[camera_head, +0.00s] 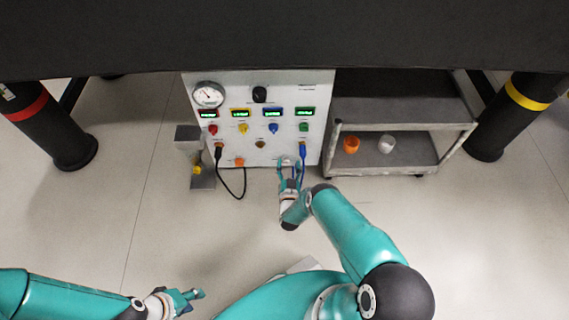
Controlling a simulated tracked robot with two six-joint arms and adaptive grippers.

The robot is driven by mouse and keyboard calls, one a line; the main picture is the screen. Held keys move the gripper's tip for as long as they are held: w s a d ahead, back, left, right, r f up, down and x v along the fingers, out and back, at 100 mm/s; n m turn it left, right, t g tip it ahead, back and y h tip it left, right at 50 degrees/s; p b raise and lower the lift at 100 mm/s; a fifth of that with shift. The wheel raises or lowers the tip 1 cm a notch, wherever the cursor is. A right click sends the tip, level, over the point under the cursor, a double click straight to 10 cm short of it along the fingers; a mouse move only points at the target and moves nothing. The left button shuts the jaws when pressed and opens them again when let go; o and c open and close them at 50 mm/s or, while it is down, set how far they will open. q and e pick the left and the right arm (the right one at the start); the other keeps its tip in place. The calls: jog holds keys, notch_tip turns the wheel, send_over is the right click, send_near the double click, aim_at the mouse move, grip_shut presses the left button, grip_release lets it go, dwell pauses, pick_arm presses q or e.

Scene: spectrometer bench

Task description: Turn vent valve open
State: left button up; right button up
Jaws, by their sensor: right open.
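A white instrument panel (285,92) stands under the dark bench top. It carries a round gauge (208,94), a black knob (260,94) and a row of small displays. Below are a red knob (213,129), a yellow knob (243,128), a blue knob (273,128) and a green knob (304,127). I cannot tell which part is the vent valve. My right gripper (290,163) is open in front of the panel's lower right, close to a blue cable (302,160). My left gripper (194,295) is low at the left, far from the panel; its jaws are unclear.
A black cable (244,184) loops below the panel. A grey stand (201,177) is left of it. A grey shelf cart (400,112) at right holds an orange cup (351,144) and a white cup (387,144). Dark bench legs flank both sides. The floor in front is open.

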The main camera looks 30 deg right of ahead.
jog(key=shift+w+a, duration=0.15)
jog(key=shift+a, duration=0.15)
